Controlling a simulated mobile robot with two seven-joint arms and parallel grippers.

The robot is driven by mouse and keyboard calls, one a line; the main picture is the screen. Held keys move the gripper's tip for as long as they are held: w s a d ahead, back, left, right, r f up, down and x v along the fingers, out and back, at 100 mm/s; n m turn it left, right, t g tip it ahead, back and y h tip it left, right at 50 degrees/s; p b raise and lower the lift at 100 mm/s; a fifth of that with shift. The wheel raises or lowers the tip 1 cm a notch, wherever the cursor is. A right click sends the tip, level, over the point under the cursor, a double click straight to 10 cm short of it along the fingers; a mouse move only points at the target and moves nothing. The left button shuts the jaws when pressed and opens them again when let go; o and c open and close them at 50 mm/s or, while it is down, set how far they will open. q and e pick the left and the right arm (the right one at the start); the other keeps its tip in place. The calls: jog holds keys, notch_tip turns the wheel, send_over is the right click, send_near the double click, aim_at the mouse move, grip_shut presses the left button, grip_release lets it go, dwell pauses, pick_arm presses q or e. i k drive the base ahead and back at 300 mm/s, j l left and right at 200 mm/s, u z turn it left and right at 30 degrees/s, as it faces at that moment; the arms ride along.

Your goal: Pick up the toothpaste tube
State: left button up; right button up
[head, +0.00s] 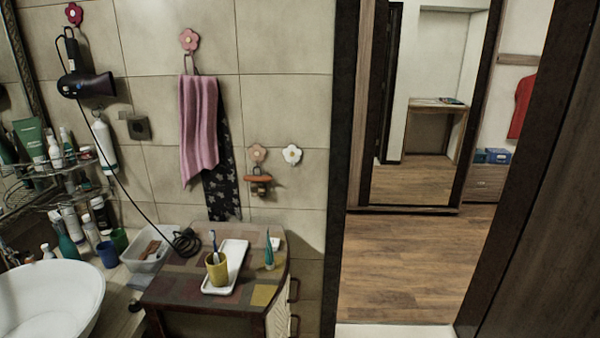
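A small, slim teal-green tube (269,257) stands upright on the right part of the patchwork-topped cabinet (185,286). It looks like the toothpaste tube, though its label is too small to read. It is just right of a white tray (236,258) and apart from it. A yellow cup (216,271) with a toothbrush (213,241) in it stands on the tray. Neither of my grippers is in view.
A white basin (48,300) is at the lower left, with several bottles behind it. A white bin (150,250) sits left of the cabinet. A hair dryer (86,85) hangs on the wall, its cord trailing onto the cabinet. Wooden floor (405,265) is clear through the doorway.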

aim_at(269, 257)
jog(key=u, duration=0.7)
jog(key=l+u, duration=0.2)
jog(key=u, duration=0.25)
jog(key=i+l+u, duration=0.1)
jog(key=l+u, duration=0.15)
jog(key=u, duration=0.2)
jog(key=l+u, duration=0.2)
jog(key=u, duration=0.3)
jog(key=l+u, duration=0.2)
jog(key=l, duration=0.15)
jog(key=k+l+u, duration=0.2)
jog(key=l+u, duration=0.2)
jog(key=l, duration=0.2)
jog(key=k, duration=0.05)
